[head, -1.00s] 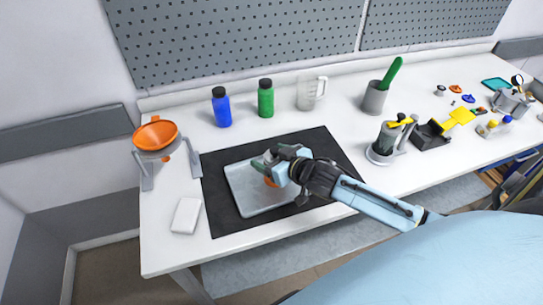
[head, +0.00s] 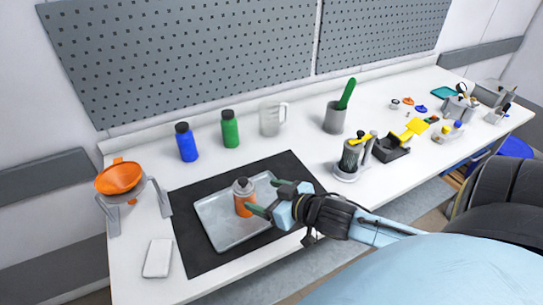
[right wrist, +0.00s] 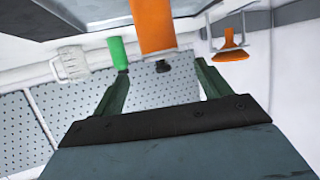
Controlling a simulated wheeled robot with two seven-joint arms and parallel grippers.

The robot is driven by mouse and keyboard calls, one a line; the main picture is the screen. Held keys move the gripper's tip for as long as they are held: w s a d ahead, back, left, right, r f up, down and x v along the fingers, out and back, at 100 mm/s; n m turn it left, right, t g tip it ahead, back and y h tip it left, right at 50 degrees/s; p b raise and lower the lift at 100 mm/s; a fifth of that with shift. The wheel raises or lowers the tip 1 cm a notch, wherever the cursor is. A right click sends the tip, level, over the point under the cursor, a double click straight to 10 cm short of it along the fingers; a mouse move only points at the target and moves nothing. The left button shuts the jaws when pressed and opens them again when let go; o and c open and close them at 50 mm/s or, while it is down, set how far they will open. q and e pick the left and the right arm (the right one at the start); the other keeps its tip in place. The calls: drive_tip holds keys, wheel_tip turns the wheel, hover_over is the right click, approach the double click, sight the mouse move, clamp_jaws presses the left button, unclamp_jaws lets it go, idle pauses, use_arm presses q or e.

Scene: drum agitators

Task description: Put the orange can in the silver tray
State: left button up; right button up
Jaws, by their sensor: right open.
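The orange can (head: 244,205), with a grey top, stands upright in the silver tray (head: 222,237), towards its right part. My right gripper (head: 264,197) is open and empty, just right of the can, with its green fingers pointing towards it. In the right wrist view the can (right wrist: 152,25) shows beyond the open fingertips (right wrist: 162,68), with no finger closed on it. My left gripper is not in view.
The tray lies on a black mat (head: 193,255). An orange funnel on a stand (head: 119,178) and a white block (head: 157,258) are at left. Blue (head: 186,143) and green bottles (head: 230,129) and a clear jug (head: 271,119) stand behind. A grey pump-like canister (head: 350,158) stands right.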

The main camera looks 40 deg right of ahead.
drive_tip(key=shift+v, duration=0.85)
drive_tip(key=s+a+f+g+h, duration=0.1)
drive_tip(key=s+a+f+g, duration=0.3)
drive_tip(key=s, duration=0.4)
drive_tip(key=s+a+f+g+h, duration=0.1)
drive_tip(key=s+a+g, duration=0.35)
drive_tip(key=s, duration=0.25)
wheel_tip(320, 180, down, 30)
drive_tip(key=s+g+b, duration=0.2)
drive_tip(key=g+b, duration=0.1)
drive_tip(key=b, duration=0.2)
drive_tip(key=s+d+f+b, duration=0.2)
drive_tip(key=s+f+b, duration=0.2)
drive_tip(key=s+f, duration=1.2)
wheel_tip(320, 180, down, 3)
drive_tip(key=shift+d+f+n+g, duration=0.1)
drive_tip(key=shift+d+n+g, duration=0.2)
drive_tip(key=shift+d+g, duration=0.05)
